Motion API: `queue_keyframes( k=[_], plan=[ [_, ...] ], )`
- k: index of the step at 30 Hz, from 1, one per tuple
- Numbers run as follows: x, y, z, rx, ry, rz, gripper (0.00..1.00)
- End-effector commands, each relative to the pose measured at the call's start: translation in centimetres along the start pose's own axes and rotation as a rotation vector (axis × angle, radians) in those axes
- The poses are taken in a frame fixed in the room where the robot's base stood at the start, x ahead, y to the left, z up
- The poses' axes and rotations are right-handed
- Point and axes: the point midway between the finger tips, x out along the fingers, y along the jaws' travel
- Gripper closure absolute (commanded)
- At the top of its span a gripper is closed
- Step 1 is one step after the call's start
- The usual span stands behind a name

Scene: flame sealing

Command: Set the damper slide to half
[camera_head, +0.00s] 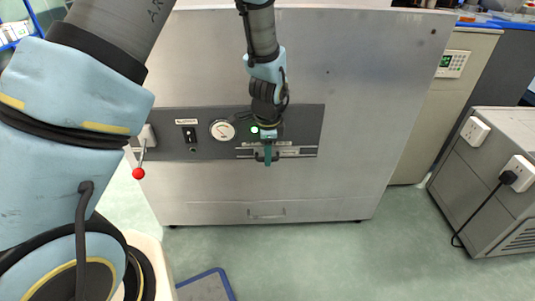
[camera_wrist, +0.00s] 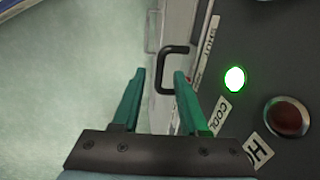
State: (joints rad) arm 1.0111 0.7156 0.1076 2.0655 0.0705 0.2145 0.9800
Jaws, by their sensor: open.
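The damper slide's black U-shaped handle (camera_wrist: 161,70) stands out from the front panel in the wrist view. My gripper (camera_wrist: 159,76) is open, with one green fingertip on each side of the handle's near end and gaps visible. In the head view my gripper (camera_head: 267,155) points down in front of the slide track (camera_head: 300,152) and hides most of the handle. The track runs sideways along the lower right of the dark panel (camera_head: 170,143). A label reading SHUT (camera_wrist: 209,35) lies beside the track. The slide's exact setting cannot be read.
A lit green lamp (camera_wrist: 234,79) and a gauge (camera_head: 222,131) sit on the panel. A red-knobbed lever (camera_head: 138,173) stands out at the panel's left. A grey cabinet (camera_head: 490,190) with a cable stands right. The floor (camera_head: 330,255) in front is mostly clear.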

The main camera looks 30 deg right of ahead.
Motion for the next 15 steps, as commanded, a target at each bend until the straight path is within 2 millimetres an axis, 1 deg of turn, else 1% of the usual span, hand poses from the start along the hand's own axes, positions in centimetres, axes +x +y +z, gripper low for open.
queue_keyframes(
  k=[1,9,12,15],
  plan=[
    [-1.0,-0.1,-0.1,0.001,0.002,-0.003,0.57],
    [-6.3,-0.1,-0.1,0.001,0.002,-0.003,0.57],
    [-8.0,-0.1,-0.1,-0.001,0.002,-0.003,0.57],
    [-9.2,-0.1,-0.1,-0.001,0.002,-0.002,0.57]
  ],
)
